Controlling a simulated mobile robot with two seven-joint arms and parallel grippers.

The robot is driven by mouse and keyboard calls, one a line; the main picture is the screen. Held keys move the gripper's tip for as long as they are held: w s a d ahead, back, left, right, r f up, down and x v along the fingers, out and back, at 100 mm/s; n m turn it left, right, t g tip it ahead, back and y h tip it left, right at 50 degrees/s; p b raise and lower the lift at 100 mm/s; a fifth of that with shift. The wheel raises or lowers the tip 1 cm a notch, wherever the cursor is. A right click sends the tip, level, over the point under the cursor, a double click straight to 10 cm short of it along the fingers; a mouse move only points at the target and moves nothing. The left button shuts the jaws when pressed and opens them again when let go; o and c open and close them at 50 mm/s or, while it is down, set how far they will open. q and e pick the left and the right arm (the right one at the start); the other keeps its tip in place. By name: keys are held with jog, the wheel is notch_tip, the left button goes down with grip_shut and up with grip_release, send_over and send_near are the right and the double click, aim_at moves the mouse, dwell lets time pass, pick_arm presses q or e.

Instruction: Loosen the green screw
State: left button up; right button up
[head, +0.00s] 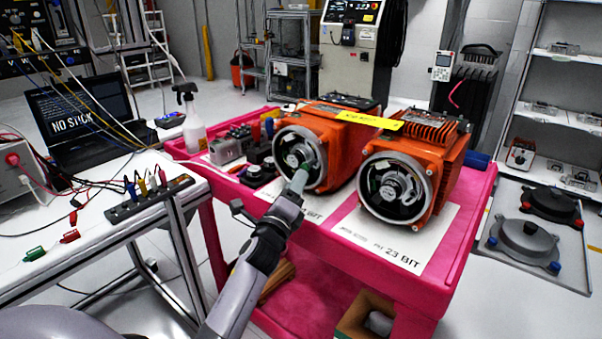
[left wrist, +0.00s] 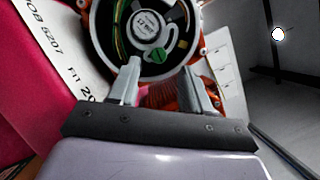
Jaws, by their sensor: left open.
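The green screw (left wrist: 157,55) shows in the left wrist view as a round green head in the open black face of an orange servo motor. That motor is the left one (head: 335,140) of two on the pink cart in the head view. My left gripper (left wrist: 163,66) is open, its two fingers pointing at the encoder face, with the screw showing between and just beyond the fingertips. I cannot tell whether either finger touches the motor. In the head view my left gripper (head: 299,182) is in front of the left motor's round opening. My right gripper is not in view.
A second orange motor (head: 425,140) stands close on the right, above a "23 BIT" label sheet. The pink cart (head: 452,285) also holds small parts and a spray bottle (head: 191,118). A workbench with wires, laptop (head: 85,115) and terminal block (head: 150,198) is at left.

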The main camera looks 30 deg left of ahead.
aim_at(304, 168)
pick_arm(q)
jog(key=shift+x, duration=2.3)
grip_shut()
